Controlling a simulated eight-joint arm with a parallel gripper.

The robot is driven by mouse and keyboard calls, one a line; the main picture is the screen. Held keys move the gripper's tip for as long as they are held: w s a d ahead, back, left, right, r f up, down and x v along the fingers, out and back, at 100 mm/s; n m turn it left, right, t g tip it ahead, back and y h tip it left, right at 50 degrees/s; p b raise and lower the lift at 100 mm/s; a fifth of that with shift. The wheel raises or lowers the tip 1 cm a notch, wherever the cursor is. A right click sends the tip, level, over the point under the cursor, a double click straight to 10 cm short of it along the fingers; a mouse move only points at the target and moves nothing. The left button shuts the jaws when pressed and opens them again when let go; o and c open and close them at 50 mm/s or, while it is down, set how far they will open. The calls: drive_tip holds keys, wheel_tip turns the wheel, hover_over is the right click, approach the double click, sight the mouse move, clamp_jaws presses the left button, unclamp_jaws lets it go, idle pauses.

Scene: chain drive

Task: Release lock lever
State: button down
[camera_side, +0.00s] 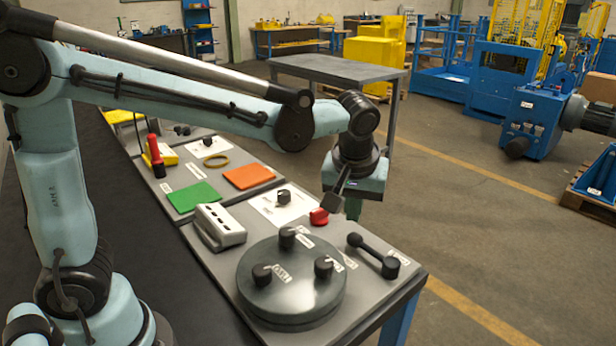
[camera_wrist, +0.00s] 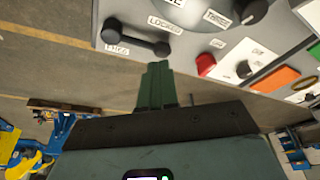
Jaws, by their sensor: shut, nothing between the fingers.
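The black lock lever (camera_side: 372,254) lies near the right edge of the grey bench panel, its ball end towards the red knob and its thicker end at the panel corner. In the wrist view the lever (camera_wrist: 136,43) spans between two knobs; a LOCKED label (camera_wrist: 165,24) is near its right end and a second label (camera_wrist: 117,49) near its left end. My gripper (camera_side: 352,210) hangs behind and above the ball end, apart from it. Its green fingers (camera_wrist: 158,70) are shut and empty, with the tips just below the lever in the wrist view.
A round dark disc (camera_side: 290,303) with three black knobs stands left of the lever. The red knob (camera_side: 319,217) is close to my gripper. A grey slotted block (camera_side: 219,229) and green (camera_side: 194,197) and orange (camera_side: 249,176) pads lie farther left. Open floor lies beyond the bench edge.

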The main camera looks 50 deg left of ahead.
sight(360, 239)
drive_tip(key=x, duration=1)
drive_tip(key=shift+w, duration=0.1)
idle(0.3)
drive_tip(key=shift+w+a+m+h, duration=0.3)
drive_tip(key=shift+w+m, duration=0.4)
drive_tip(key=shift+m, duration=0.4)
drive_tip(key=shift+w+m+t+h, duration=0.35)
drive_tip(key=shift+w+m, duration=0.55)
drive_tip(key=shift+m, duration=0.3)
drive_tip(key=w+m+h, duration=0.1)
drive_tip(key=m, duration=0.1)
drive_tip(key=shift+w+m, duration=0.3)
drive_tip(key=shift+w, duration=0.1)
drive_tip(key=shift+w+d, duration=0.2)
drive_tip(key=shift+w, duration=0.4)
drive_tip(key=shift+r, duration=0.1)
